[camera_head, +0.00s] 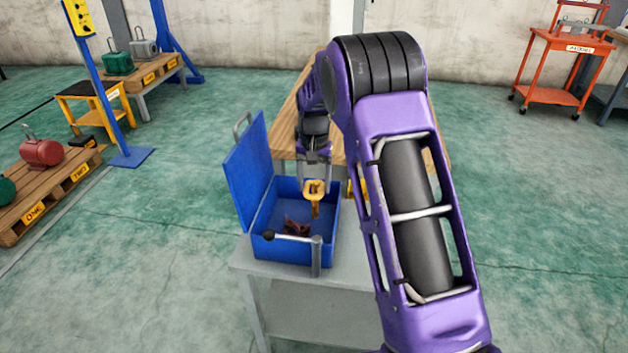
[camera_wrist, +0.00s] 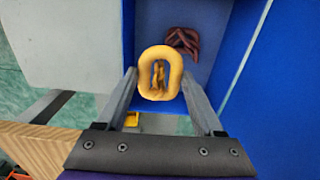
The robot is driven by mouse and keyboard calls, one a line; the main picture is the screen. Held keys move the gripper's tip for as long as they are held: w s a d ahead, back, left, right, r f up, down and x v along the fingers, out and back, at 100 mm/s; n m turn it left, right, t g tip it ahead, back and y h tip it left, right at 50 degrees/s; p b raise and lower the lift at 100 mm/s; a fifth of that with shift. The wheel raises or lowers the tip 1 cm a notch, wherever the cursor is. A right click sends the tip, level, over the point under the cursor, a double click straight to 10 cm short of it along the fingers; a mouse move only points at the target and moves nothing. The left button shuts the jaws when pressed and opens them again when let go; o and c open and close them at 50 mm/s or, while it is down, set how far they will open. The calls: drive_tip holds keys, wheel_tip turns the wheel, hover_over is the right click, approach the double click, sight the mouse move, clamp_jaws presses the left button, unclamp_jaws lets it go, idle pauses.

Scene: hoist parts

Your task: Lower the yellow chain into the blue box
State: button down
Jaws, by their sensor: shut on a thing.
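The yellow chain (camera_head: 315,192) hangs from my gripper (camera_head: 314,178), its top link between the two fingers. In the wrist view the yellow chain (camera_wrist: 160,73) shows as a large link between the fingertips of my gripper (camera_wrist: 163,88), with more links hanging below it. The blue box (camera_head: 328,247) stands open on a grey table, its lid raised at the left. The chain is over the box opening, towards its far side. A dark red chain (camera_head: 297,227) lies on the box floor; it also shows in the wrist view (camera_wrist: 183,42).
A hammer-like tool with a dark knob (camera_head: 293,238) shows at the near wall of the box. The grey table (camera_head: 275,280) adjoins a wooden-topped table (camera_head: 288,120) behind. My purple arm covers the right side. Pallets (camera_head: 40,205) stand far left.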

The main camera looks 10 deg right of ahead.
wheel_tip(320, 180, down, 6)
drive_tip(key=b, duration=0.2)
drive_tip(key=shift+r+b, duration=0.2)
drive_tip(key=shift+b, duration=0.15)
idle(0.3)
unclamp_jaws()
wheel_tip(320, 180, up, 18)
drive_tip(key=p, duration=0.2)
drive_tip(key=shift+f+p, duration=0.25)
drive_tip(key=shift+p, duration=0.05)
idle(0.4)
